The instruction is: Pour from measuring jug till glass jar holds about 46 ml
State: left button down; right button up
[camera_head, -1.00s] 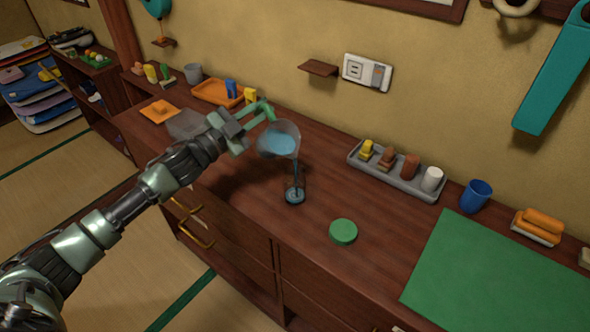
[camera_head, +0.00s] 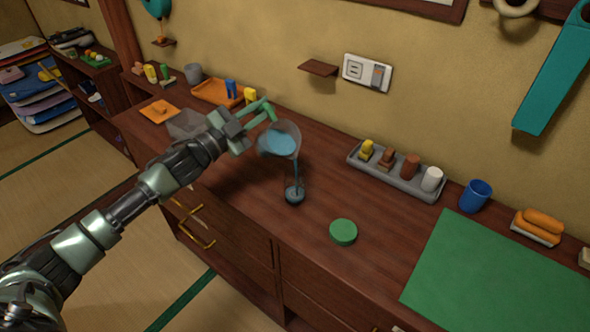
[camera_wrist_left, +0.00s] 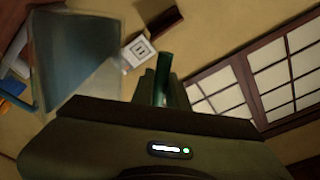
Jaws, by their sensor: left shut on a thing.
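The measuring jug (camera_head: 281,139) is clear, with blue liquid inside. It is tilted towards the right above the counter, and a thin stream of blue liquid falls from it. My left gripper (camera_head: 262,112) is shut on the jug by its green handle. The jug also shows large and see-through in the left wrist view (camera_wrist_left: 75,60). The glass jar (camera_head: 294,194) stands on the counter below the jug, and the stream falls into it. Dark blue liquid shows in the jar; its exact level is too small to read. My right gripper is not in view.
A green disc (camera_head: 343,232) lies on the counter right of the jar. A grey tray (camera_head: 391,180) with several small items, a blue cup (camera_head: 476,196) and a green mat (camera_head: 500,275) are further right. An orange tray (camera_head: 207,94) stands behind the arm.

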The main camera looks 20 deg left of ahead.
pick_arm(q)
jog(key=shift+r, duration=0.1)
dwell(0.3)
jog(key=w+a+f+n+y, duration=0.1)
jog(key=w+a+f+n, duration=0.3)
jog(key=a+f+n, duration=0.3)
jog(key=shift+w+f+n+g+y, duration=0.4)
jog(key=shift+f+n, duration=0.95)
jog(key=shift+n, duration=0.05)
notch_tip(320, 180, up, 6)
jog(key=p, duration=0.5)
